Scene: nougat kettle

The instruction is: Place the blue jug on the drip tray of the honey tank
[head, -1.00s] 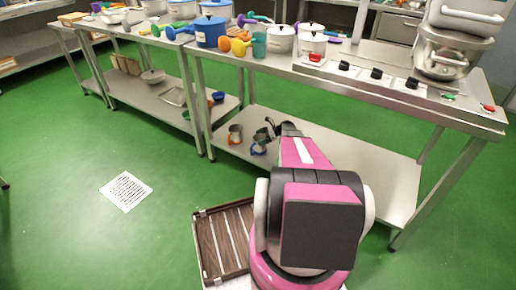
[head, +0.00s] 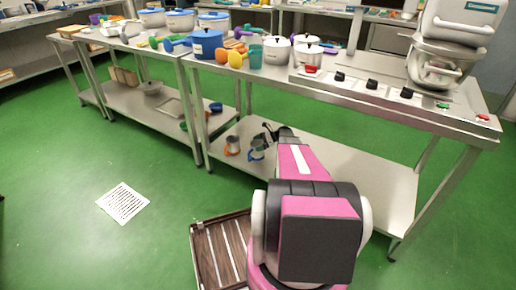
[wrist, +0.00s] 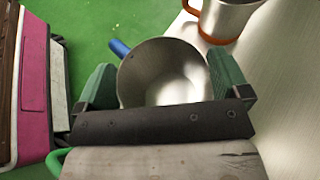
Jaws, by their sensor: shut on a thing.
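The blue jug is a steel jug with a blue handle (wrist: 120,48). In the wrist view its round open steel body (wrist: 165,75) sits between the two green fingers of my gripper (wrist: 163,62), which is shut on it. In the head view the jug (head: 257,150) is at the lower shelf of the steel table, beside my gripper (head: 270,133). I cannot tell whether it still touches the shelf. I cannot make out the honey tank or its drip tray in either view.
A steel jug with an orange handle (head: 232,145) stands close by on the lower shelf (head: 340,180); it also shows in the wrist view (wrist: 230,18). The table top (head: 270,75) above holds pots and coloured tools. Green floor (head: 90,240) is free to the left.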

